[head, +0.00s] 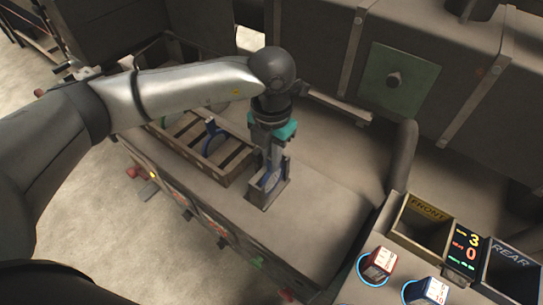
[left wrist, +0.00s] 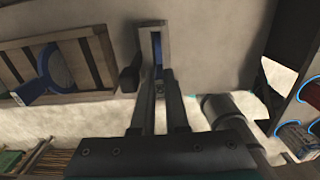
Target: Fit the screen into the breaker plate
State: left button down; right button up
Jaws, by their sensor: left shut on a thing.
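My left gripper (head: 268,158) points down and is shut on a blue-rimmed screen (head: 271,178). In the left wrist view, the fingers (left wrist: 160,78) reach to a narrow grey block (left wrist: 139,42) with a slot, and blue shows inside the slot. In the head view the screen is at this small upright block (head: 265,199), which appears to be the breaker plate's holder. The breaker plate itself is hard to make out, and I cannot tell whether the screen is seated. My right gripper is out of view.
A slotted wooden rack (head: 238,172) stands left of the block, with another blue-ringed disc (head: 212,130) in it. At the lower right are FRONT (head: 397,225) and REAR (head: 490,280) bins, a display (head: 465,248), and red (head: 380,262) and blue (head: 428,290) boxes. The bench right of the block is clear.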

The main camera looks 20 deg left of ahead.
pick_arm(q)
jog(key=c, duration=1.2)
grip_release()
jog(key=shift+f, duration=0.1)
jog(key=shift+r, duration=0.2)
notch_tip(320, 180, up, 12)
jog(key=shift+p, duration=0.4)
